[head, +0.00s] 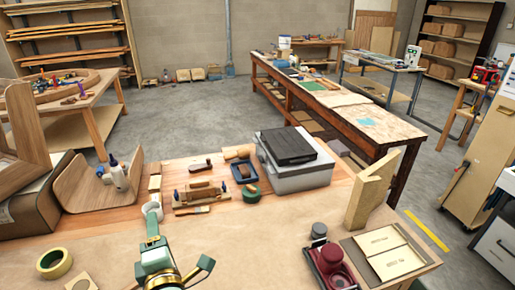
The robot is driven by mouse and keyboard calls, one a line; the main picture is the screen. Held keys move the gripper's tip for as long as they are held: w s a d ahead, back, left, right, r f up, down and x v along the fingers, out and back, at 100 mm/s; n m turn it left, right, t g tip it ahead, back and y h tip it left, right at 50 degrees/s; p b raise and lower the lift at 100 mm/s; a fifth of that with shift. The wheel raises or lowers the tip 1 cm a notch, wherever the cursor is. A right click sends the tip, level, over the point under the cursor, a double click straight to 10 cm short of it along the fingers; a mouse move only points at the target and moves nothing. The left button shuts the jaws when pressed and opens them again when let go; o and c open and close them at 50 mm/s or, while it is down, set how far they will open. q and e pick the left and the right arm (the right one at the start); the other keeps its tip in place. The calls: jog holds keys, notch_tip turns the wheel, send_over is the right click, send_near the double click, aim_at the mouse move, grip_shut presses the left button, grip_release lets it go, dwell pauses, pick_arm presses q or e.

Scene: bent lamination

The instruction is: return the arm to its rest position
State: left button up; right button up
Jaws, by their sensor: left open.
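My left gripper (173,267) shows at the bottom of the head view, left of centre, over the brown paper-covered front of the workbench (255,250). Its two green finger parts stand apart, and I see nothing held between them. Green, white and gold parts of my left arm show around it. The bottom edge of the picture cuts some of this off. My right gripper does not show.
Clamping tools (200,192), a grey case (300,178), an angled wooden piece (368,190) and a dark red tool (330,266) occupy the bench. Yellow tape (45,270) lies front left. The centre paper is clear.

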pick_arm(q)
jog(key=s+d+r+m+t+h, duration=0.5)
jog(key=d+r+m+h, duration=0.3)
jog(key=m+h, duration=0.75)
notch_tip(320, 180, down, 7)
jog(key=s+d+m+g, duration=0.25)
jog(key=m+g, duration=0.35)
jog(key=m, duration=0.6)
jog(key=s+a+f+m+g+y, duration=0.35)
jog(key=a+f+g+y, duration=0.2)
jog(key=a+f, duration=0.35)
jog(key=s+a+f+g+y, duration=0.35)
jog(key=s+a+y, duration=0.3)
jog(key=a, duration=0.25)
jog(key=s+d+f+n+g+h+b, duration=0.2)
jog(key=f+b, duration=0.8)
jog(key=f, duration=2.6)
jog(key=s+d+f+n+g+h+b, duration=0.1)
jog(key=s+f+b, duration=0.6)
jog(key=s+f, duration=1.5)
notch_tip(320, 180, down, 2)
jog(key=n+g+h, duration=0.1)
jog(key=g, duration=0.1)
jog(key=shift+d+g+b, duration=0.15)
jog(key=shift+g+b, duration=0.15)
